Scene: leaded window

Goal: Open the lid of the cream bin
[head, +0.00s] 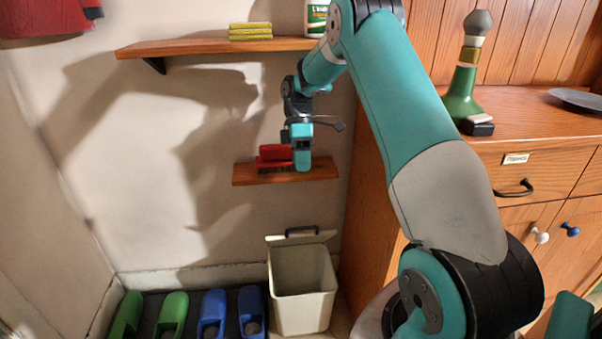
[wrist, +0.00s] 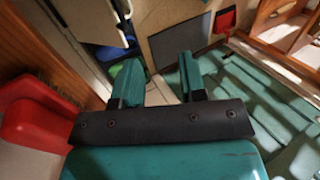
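The cream bin (head: 303,312) stands on the floor below the small shelf in the head view. Its lid (head: 280,241), with a dark handle (head: 301,231), is raised at the back, and the bin's inside shows. My gripper (head: 302,165) is well above the bin, beside the small shelf, and apart from the lid. In the wrist view its two teal fingers (wrist: 161,90) are spread with nothing held between them. A cream piece at the top left of the wrist view may be part of the bin.
A red brush (head: 272,154) lies on the small shelf (head: 270,175) close to my gripper. A longer shelf (head: 215,45) is above. Green clogs (head: 172,312) and blue clogs (head: 252,310) stand left of the bin. A wooden cabinet (head: 520,150) is to the right.

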